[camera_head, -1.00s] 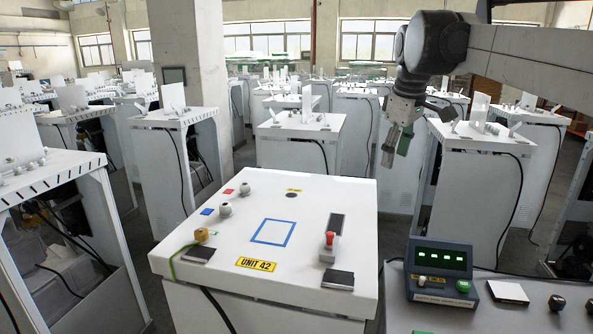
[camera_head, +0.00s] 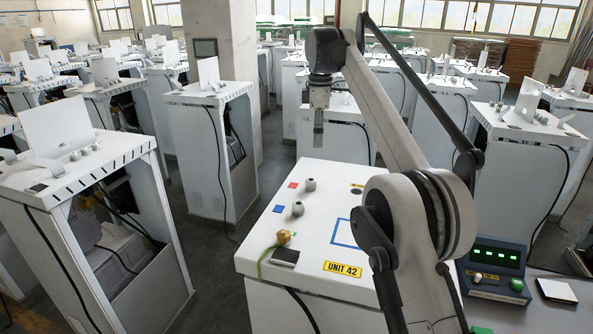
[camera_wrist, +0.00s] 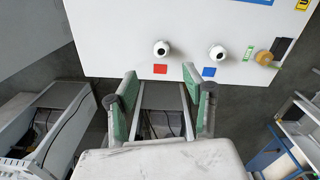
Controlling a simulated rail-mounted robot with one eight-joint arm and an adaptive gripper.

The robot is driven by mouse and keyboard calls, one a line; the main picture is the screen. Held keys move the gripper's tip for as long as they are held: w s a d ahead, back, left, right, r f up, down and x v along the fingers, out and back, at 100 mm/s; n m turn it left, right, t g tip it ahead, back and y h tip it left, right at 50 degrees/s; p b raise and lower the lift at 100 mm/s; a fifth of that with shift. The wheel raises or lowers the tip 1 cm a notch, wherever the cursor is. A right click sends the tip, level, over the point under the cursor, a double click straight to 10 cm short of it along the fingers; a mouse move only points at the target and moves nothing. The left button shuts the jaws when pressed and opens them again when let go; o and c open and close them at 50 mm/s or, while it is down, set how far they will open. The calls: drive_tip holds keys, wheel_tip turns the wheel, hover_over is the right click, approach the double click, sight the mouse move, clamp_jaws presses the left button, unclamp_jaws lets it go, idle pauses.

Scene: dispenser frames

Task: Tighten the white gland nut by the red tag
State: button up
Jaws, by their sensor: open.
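The white gland nut by the red tag (camera_head: 310,185) stands upright on the white UNIT 42 cabinet top. The red tag (camera_head: 293,185) lies flat beside it. In the wrist view this nut (camera_wrist: 161,47) and the red tag (camera_wrist: 160,69) are near the cabinet edge, roughly between the directions of my two fingers. My gripper (camera_head: 318,130) hangs above the far edge of the cabinet, apart from the nut. In the wrist view my gripper (camera_wrist: 159,72) is open and empty, with green inner pads.
A second white nut (camera_head: 298,208) stands by a blue tag (camera_head: 278,208). A brass fitting (camera_head: 285,237) with a green-yellow cable is nearer the front. A blue square outline (camera_head: 344,233) marks the top. A console (camera_head: 493,268) stands right. Other cabinets surround this one, with floor gaps between.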

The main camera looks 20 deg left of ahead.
sight(312, 179)
drive_tip(key=f, duration=0.4)
drive_tip(key=a+f, duration=0.1)
drive_tip(key=f, duration=0.9)
drive_tip(key=shift+s+a+f, duration=0.1)
drive_tip(key=shift+s+a, duration=0.05)
drive_tip(key=shift+a, duration=0.1)
drive_tip(key=c, duration=1.1)
drive_tip(key=shift+c, duration=0.2)
